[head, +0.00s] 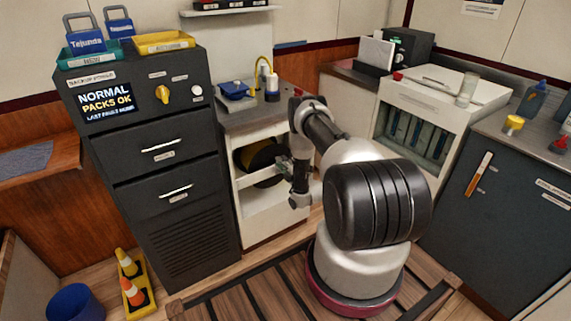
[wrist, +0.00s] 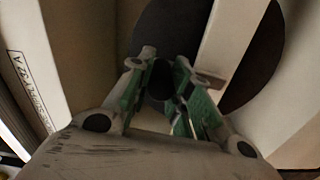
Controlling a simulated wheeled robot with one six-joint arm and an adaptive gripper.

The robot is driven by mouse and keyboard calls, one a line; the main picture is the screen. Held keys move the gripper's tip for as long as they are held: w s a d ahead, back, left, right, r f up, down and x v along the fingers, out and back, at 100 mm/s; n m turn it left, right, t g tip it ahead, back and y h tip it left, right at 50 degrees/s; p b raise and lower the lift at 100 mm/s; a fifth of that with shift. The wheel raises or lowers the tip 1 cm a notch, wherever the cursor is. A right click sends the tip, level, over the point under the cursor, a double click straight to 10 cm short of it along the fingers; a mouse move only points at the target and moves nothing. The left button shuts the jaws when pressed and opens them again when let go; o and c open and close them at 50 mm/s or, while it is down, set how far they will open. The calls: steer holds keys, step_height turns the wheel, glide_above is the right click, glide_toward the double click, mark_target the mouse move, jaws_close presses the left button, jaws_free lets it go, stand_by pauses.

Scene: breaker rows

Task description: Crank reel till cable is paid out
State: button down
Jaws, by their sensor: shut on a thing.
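The reel (head: 258,153) sits in the open front of the white cabinet below the small counter. It has a black flange and a yellowish-brown part that may be wound cable. In the wrist view the reel's dark disc (wrist: 253,72) fills the space behind the fingers, partly covered by a pale upright bar. My gripper (head: 276,168) reaches into the cabinet front from the right. In the wrist view my gripper (wrist: 160,78) has its green-padded fingers closed around a small dark knob (wrist: 160,80), apparently the crank handle. The crank arm and any paid-out cable end are hidden or too small to tell.
A dark drawer cabinet (head: 165,215) stands directly left of the reel cabinet (head: 273,220). A white glass-fronted unit (head: 425,105) and a dark counter cabinet (head: 500,205) are at right.

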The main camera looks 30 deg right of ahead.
steer(key=shift+a+n, duration=0.55)
steer(key=shift+n, duration=0.25)
steer(key=c, duration=1.3)
jaws_free()
steer(key=s, duration=1.2)
steer(key=shift+d, duration=0.2)
